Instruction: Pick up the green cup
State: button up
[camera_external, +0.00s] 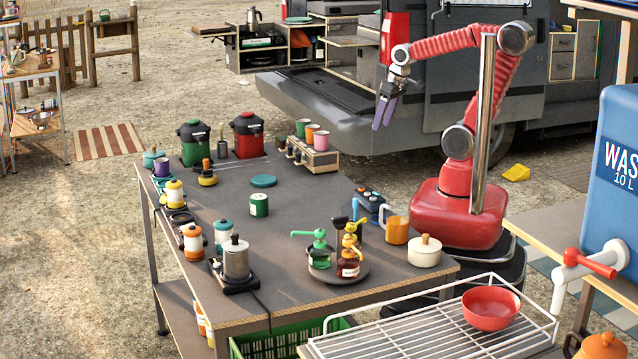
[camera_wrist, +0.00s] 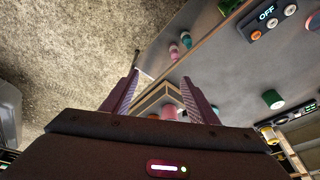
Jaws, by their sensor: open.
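A green cup (camera_external: 303,127) stands in the small wooden rack (camera_external: 318,162) at the far right edge of the table in the external view. An orange cup (camera_external: 311,133) and a pink cup (camera_external: 321,140) stand beside it. A green tin (camera_external: 259,205) with a pale label stands mid-table. My gripper (camera_external: 383,112) hangs in the air to the right of the rack, open and empty, fingers pointing down. In the wrist view my open gripper (camera_wrist: 158,98) has a pink object beyond its fingers. I cannot tell which green item the green cylinder (camera_wrist: 273,99) is.
The dark table (camera_external: 220,225) carries several jars and a round tray (camera_external: 338,272) of bottles. A red canister (camera_external: 248,137) and a green canister (camera_external: 194,144) stand left of the rack. The van's open tailgate (camera_external: 320,105) is behind the rack. The table's centre has free room.

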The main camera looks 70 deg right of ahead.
jog(key=w+d+f+t+y, duration=0.1)
jog(key=w+d+f+y, duration=0.4)
jog(key=w, duration=0.3)
jog(key=w+d+f+y, duration=0.3)
jog(key=w+d+f, duration=0.3)
jog(key=w, duration=0.2)
jog(key=w+d+r+n+t, duration=0.2)
jog(key=w+r+n, duration=0.1)
jog(key=w+n, duration=0.2)
jog(key=w+d+r+n+t+y, duration=0.1)
jog(key=w+d+r+n+t, duration=0.2)
jog(key=w+n, duration=0.3)
jog(key=shift+w+d+t+y, duration=0.2)
jog(key=shift+t+y, duration=0.1)
jog(key=shift+x, duration=4.15)
